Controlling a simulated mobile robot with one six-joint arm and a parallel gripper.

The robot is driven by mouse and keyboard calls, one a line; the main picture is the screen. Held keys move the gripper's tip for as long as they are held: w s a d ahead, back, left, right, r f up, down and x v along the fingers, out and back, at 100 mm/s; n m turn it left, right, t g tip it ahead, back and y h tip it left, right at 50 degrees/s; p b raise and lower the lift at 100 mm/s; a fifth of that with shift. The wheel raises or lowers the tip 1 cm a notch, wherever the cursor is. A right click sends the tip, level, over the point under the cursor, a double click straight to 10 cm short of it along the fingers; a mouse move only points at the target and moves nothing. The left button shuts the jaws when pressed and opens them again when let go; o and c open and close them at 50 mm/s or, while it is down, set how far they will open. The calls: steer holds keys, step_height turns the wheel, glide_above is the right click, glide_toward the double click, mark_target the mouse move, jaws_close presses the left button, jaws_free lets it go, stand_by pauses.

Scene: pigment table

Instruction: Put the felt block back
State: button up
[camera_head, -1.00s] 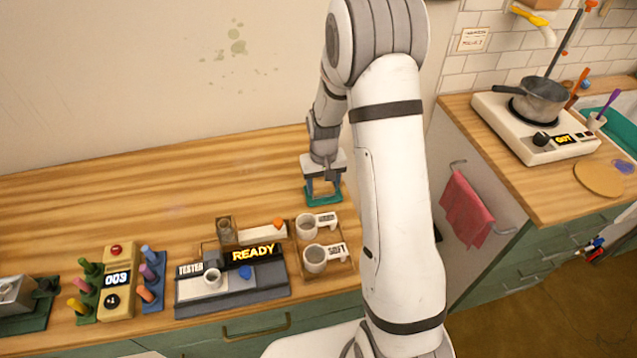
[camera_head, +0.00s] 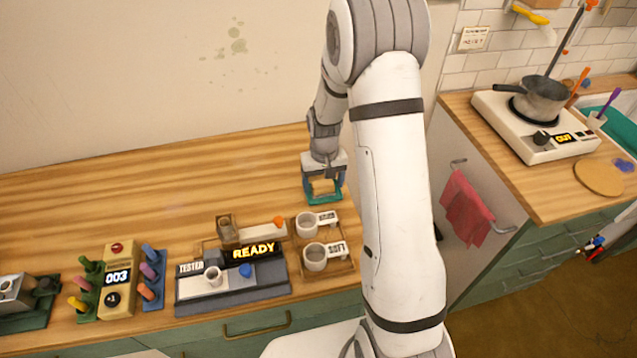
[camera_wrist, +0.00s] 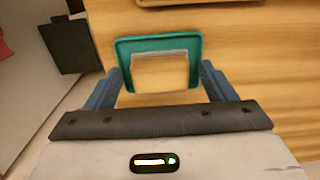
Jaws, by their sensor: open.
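The felt block (camera_head: 322,187) is tan and sits in a teal tray (camera_head: 310,200) at the back right of the wooden counter. In the wrist view the tan block (camera_wrist: 160,74) lies within the teal tray (camera_wrist: 124,48), with a thin grey strip along its far edge. My gripper (camera_head: 323,178) is directly over the tray. In the wrist view my gripper (camera_wrist: 162,78) is open, its blue fingers spread on either side of the block and tray. I see gaps between fingers and block; the fingertips' height is hard to tell.
A wooden tray (camera_head: 342,270) with two pale cups stands just in front of the teal tray. The tester (camera_head: 225,298), reading READY, is to its left. A counter box (camera_head: 117,294) and coloured pegs stand farther left. The counter behind is clear.

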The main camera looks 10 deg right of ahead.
mark_target(323, 186)
step_height(323, 186, up, 12)
steer(key=b, duration=0.1)
steer(key=s+r+t, duration=0.1)
steer(key=s+r, duration=0.2)
steer(key=s, duration=0.5)
steer(key=s+a+r+t, duration=0.1)
steer(key=s+r, duration=0.3)
steer(key=s, duration=0.4)
steer(key=s+r+t, duration=0.1)
steer(key=s+r, duration=0.3)
steer(key=s, duration=0.4)
steer(key=shift+a, duration=0.15)
